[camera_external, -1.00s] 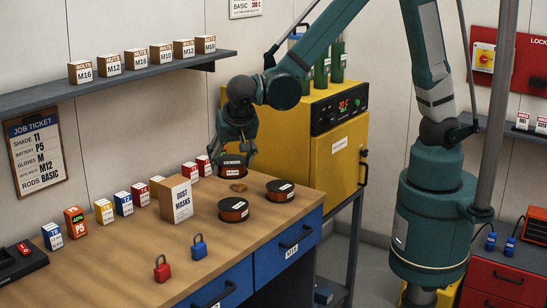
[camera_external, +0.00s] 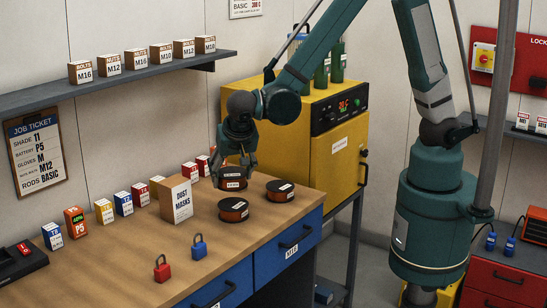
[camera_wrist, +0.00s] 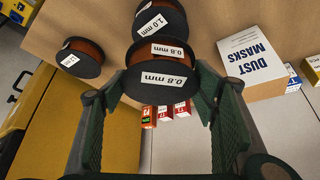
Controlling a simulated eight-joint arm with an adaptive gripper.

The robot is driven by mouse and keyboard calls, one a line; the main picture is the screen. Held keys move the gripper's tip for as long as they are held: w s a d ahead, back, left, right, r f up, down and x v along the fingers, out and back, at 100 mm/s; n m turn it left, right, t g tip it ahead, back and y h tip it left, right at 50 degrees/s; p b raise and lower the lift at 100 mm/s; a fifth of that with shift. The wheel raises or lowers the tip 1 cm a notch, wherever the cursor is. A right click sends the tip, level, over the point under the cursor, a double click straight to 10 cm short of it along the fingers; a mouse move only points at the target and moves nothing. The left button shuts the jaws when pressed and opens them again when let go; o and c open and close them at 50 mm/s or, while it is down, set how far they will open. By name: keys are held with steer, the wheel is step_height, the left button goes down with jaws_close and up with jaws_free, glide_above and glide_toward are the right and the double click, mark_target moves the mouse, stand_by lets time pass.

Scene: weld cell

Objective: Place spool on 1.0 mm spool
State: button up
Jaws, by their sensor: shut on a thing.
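My gripper (camera_external: 234,172) is shut on a dark spool with a copper-coloured winding (camera_external: 232,184), low over the back of the bench. In the wrist view this held spool (camera_wrist: 158,78) carries 0.8 mm labels and sits between the fingertips. I cannot tell whether it touches the bench. The 1.0 mm spool (camera_wrist: 158,20) lies flat just beyond the held one in the wrist view. In the external view it appears as the front spool (camera_external: 233,210), apart from the held one. A third spool (camera_external: 280,191), also in the wrist view (camera_wrist: 82,58), lies to the right, its label unclear.
A dust masks box (camera_external: 176,199) stands left of the spools. Small labelled boxes (camera_external: 124,203) line the wall side. A red padlock (camera_external: 162,270) and a blue padlock (camera_external: 198,247) are at the front. A yellow cabinet (camera_external: 338,160) stands behind the bench's right end.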

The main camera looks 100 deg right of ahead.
steer(key=shift+f, duration=1)
steer(key=shift+f, duration=0.1)
steer(key=shift+f, duration=2)
steer(key=shift+f, duration=0.2)
steer(key=o, duration=1.5)
steer(key=shift+o, duration=0.2)
steer(key=shift+r, duration=0.25)
steer(key=shift+v, duration=5.95)
steer(key=shift+s, duration=0.1)
